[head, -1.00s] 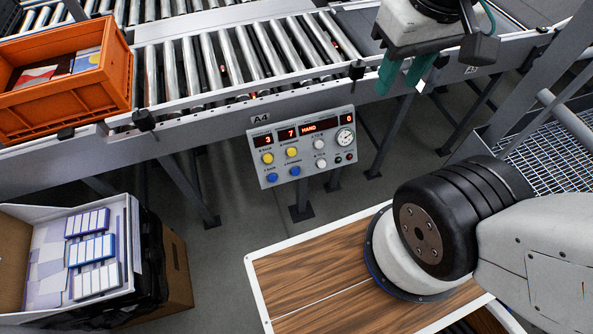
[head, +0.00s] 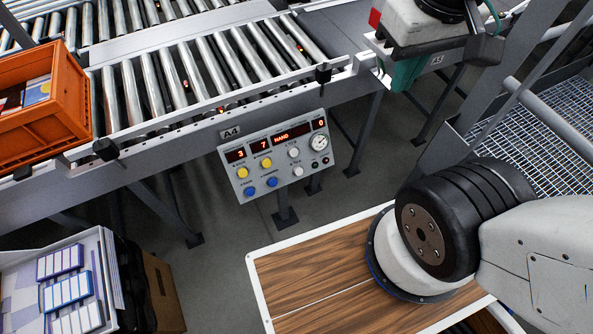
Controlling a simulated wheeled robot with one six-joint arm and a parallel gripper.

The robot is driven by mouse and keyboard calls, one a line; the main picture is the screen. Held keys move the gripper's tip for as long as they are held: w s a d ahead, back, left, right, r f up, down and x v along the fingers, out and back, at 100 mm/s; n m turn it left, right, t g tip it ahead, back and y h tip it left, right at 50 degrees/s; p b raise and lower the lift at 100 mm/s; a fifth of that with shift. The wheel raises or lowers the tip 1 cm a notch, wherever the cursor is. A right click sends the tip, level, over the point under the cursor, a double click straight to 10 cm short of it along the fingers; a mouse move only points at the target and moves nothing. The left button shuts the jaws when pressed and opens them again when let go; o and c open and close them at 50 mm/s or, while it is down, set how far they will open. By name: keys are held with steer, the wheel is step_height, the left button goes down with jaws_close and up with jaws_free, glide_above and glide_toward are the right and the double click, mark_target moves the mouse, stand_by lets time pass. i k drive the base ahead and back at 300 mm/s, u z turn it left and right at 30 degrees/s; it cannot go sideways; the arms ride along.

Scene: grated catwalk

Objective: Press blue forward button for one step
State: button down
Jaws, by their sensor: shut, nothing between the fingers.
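The grey control panel (head: 278,155) labelled A4 hangs below the near rail of the roller conveyor. Its red displays read 3, 7, HAND and 0. Two blue buttons, a left one (head: 249,191) and a right one (head: 272,182), sit in its lower row; their labels are too small to read surely.
An orange crate (head: 75,118) stands on the conveyor (head: 200,75) at left. An open box (head: 108,270) with blue-and-white packs is at lower left. Conveyor legs stand around the panel. A metal grating (head: 550,125) and railing are at right. The space before the panel is clear.

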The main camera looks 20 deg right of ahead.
mark_target(272, 182)
steer(key=z, duration=0.9)
steer(key=k, duration=0.45)
steer(key=u, duration=1.1)
